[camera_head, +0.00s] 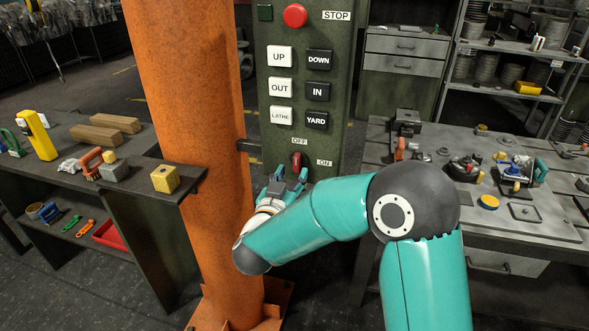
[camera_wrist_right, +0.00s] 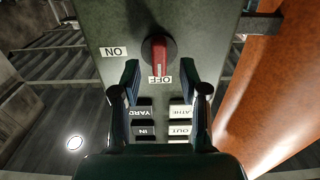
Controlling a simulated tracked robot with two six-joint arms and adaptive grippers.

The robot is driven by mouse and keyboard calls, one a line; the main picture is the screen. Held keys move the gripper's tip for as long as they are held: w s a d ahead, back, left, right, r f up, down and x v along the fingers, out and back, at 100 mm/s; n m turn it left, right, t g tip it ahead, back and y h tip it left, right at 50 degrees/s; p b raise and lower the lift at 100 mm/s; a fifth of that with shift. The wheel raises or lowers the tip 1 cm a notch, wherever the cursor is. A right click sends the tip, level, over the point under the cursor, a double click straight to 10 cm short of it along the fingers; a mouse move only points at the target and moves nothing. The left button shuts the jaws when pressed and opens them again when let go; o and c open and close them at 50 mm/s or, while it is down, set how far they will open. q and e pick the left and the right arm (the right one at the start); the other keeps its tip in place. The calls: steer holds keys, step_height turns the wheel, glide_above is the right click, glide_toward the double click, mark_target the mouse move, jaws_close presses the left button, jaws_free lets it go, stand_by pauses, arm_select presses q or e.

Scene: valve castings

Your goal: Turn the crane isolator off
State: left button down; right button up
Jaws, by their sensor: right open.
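The crane isolator is a red rotary knob (camera_head: 297,160) low on the green control panel (camera_head: 270,135), with an OFF label (camera_head: 300,141) above it and an ON label (camera_head: 324,162) to its right. In the right wrist view, which sees the panel upside down, the knob's red grip (camera_wrist_right: 159,56) is in line with the OFF label (camera_wrist_right: 160,79). The ON label (camera_wrist_right: 114,51) is off to one side. My right gripper (camera_head: 290,175) is open just below and in front of the knob. Its fingertips (camera_wrist_right: 159,72) are spread on either side, apart from the knob.
Push buttons, including YARD (camera_head: 317,121) and LATHE (camera_head: 281,115), sit above the isolator, with a red stop button (camera_head: 295,16) at the top. An orange column (camera_head: 190,90) stands close on the left. A cluttered bench (camera_head: 540,225) stands right; a dark table (camera_head: 140,175) stands left.

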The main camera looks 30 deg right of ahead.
steer(key=v, duration=0.8)
steer(key=shift+a, duration=0.2)
steer(key=shift+s+d+f, duration=0.1)
steer(key=shift+d, duration=0.05)
steer(key=d+f+n+g+y+p, duration=0.1)
steer(key=d+f+n+y, duration=0.15)
steer(key=f, duration=0.65)
steer(key=d+f+n+g+y, duration=0.1)
steer(key=d+f+n, duration=0.15)
steer(key=f, duration=0.65)
steer(key=s+a+f+g+y, duration=0.1)
steer(key=a+f+y, duration=0.1)
steer(key=f, duration=0.3)
steer(key=s+a+f+y, duration=0.2)
steer(key=f+y, duration=0.1)
steer(key=f, duration=0.3)
steer(key=s+a+f+n+g+y, duration=0.1)
steer(key=s+a+f+g+y, duration=0.3)
steer(key=s+a, duration=0.3)
steer(key=s+a+f+n+g+y, duration=0.2)
steer(key=s+a+f+g+y, duration=0.2)
steer(key=s+a, duration=0.4)
steer(key=s+f+y, duration=0.1)
steer(key=s, duration=0.1)
steer(key=shift+s+a+f+p, duration=0.3)
steer(key=shift+f+p, duration=0.05)
steer(key=shift+p, duration=0.05)
